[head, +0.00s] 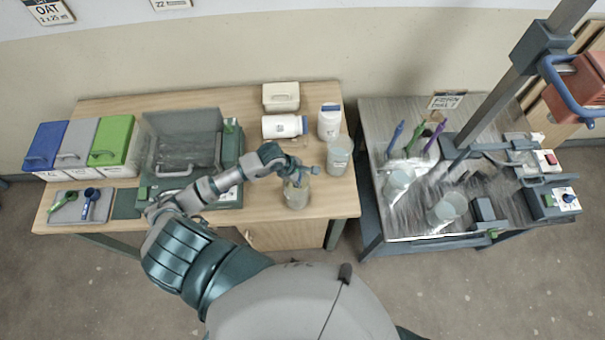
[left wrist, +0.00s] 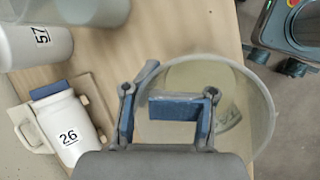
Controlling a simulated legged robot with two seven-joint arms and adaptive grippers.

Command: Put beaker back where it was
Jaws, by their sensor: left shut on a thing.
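A clear, faintly tinted beaker (head: 297,197) is at the front right edge of the wooden table in the head view. My left gripper (head: 299,176) is shut on it near its rim, from above. In the left wrist view the fingers of the left gripper (left wrist: 166,118) overlap the near side of the round beaker (left wrist: 240,110), seen from above. It looks upright; I cannot tell whether its base touches the tabletop. A second clear beaker (head: 338,161) stands just right of and behind it. My right gripper is not in view.
A grey-green machine (head: 185,150) and coloured bins (head: 112,142) stand to the left. Across a gap, the right table (head: 405,225) carries beakers (head: 447,208), coloured tools and a stand with a column (head: 510,85).

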